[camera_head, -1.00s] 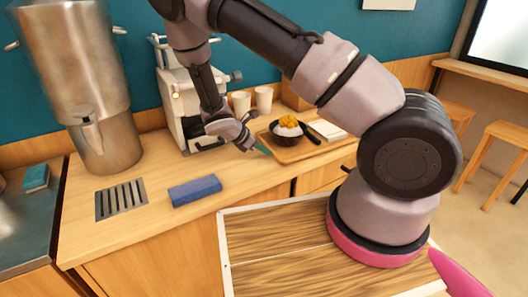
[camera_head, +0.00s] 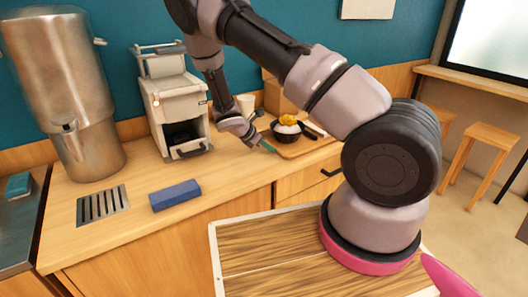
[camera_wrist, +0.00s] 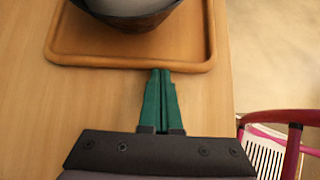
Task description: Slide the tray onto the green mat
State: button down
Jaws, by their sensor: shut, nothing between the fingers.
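The tray is a shallow wooden tray (camera_head: 297,154) with a raised rim. It lies on the counter by the right end and carries a dark bowl (camera_head: 287,135) of white food with an orange topping. In the wrist view, the tray's near rim (camera_wrist: 100,62) and the bowl (camera_wrist: 130,24) show at the top. My gripper (camera_head: 268,148) has green fingers, pressed together and empty. In the wrist view, the fingertips (camera_wrist: 162,72) are at the near rim and seem to touch it. I see no green mat in these views.
A coffee machine (camera_head: 175,100), a pale cup (camera_head: 245,103) and a cardboard box (camera_head: 275,97) stand behind on the counter. A blue block (camera_head: 175,195) lies at the front left. The counter edge drops off close to the tray. My arm hides the tray's right part.

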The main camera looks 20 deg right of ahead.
aim_at(309, 136)
jog(key=w+d, duration=0.2)
jog(key=d, duration=0.5)
jog(key=w+d, duration=0.2)
jog(key=d, duration=0.5)
jog(key=w+d, duration=0.2)
jog(key=d, duration=0.5)
jog(key=shift+w+d, duration=0.4)
jog(key=shift+s+a, duration=0.1)
jog(key=shift+a, duration=0.2)
jog(key=a, duration=0.2)
jog(key=shift+s+a, duration=0.35)
jog(key=shift+a, duration=0.05)
jog(key=v, duration=1)
jog(key=shift+s+a, duration=0.15)
jog(key=shift+a, duration=0.1)
